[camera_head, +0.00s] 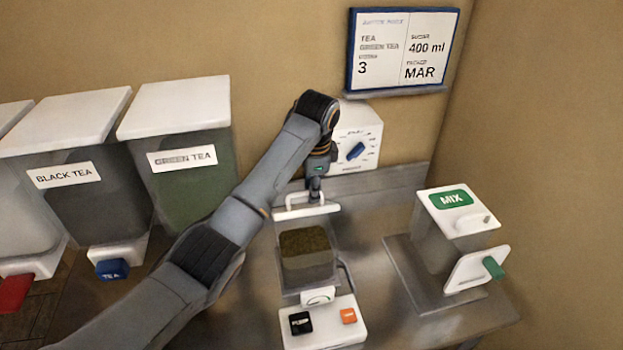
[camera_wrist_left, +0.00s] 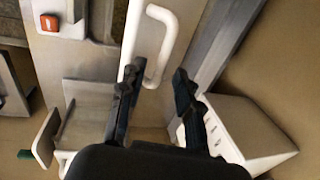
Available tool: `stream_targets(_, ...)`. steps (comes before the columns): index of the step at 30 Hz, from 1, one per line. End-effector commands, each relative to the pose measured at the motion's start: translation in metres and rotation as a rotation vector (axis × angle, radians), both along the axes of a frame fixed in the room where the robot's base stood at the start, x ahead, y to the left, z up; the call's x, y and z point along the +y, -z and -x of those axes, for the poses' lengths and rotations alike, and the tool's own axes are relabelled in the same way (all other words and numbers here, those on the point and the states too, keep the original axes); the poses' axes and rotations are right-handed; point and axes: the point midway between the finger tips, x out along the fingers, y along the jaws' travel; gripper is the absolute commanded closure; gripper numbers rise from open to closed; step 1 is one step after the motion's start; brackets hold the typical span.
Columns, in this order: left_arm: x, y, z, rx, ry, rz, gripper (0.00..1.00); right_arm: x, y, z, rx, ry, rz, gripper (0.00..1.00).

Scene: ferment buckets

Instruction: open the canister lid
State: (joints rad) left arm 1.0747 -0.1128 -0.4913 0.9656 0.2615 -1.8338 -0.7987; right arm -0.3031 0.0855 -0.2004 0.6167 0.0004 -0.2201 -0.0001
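A clear canister (camera_head: 305,262) with brown-green contents stands on the scale in the head view. A white loop handle (camera_head: 306,206) is at its back top edge; I take it to be the lid's. My left gripper (camera_head: 314,196) reaches down over this handle from behind. In the left wrist view the handle (camera_wrist_left: 168,30) curves in from the top, and its near end lies between the two spread fingers of my left gripper (camera_wrist_left: 158,82). The left finger is very close to the handle; contact cannot be told. The right finger is apart from it. My right gripper is not in view.
A white scale panel (camera_head: 322,325) with black and orange buttons is in front of the canister. A MIX container (camera_head: 452,235) stands at right. The GREEN TEA (camera_head: 190,180) and BLACK TEA (camera_head: 105,195) bins stand at left. A white dial box (camera_head: 357,140) is behind my gripper.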

Motion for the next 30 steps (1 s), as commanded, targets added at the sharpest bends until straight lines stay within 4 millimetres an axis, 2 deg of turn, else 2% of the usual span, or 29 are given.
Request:
stream_targets(5,-0.002,-0.024,0.004,-0.005,0.002,0.001,0.66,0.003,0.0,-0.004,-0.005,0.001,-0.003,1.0)
stream_targets(12,-0.003,-0.079,0.013,-0.009,-0.002,-0.004,0.66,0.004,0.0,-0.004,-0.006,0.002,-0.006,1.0)
stream_targets(15,-0.004,-0.094,0.016,-0.008,0.0,-0.005,0.66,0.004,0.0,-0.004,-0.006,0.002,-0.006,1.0)
stream_targets(21,-0.006,-0.11,0.02,-0.007,0.0,-0.001,0.66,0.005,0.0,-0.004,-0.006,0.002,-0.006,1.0)
stream_targets(30,-0.007,-0.116,0.022,-0.001,-0.002,0.0,0.66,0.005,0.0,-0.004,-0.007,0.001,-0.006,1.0)
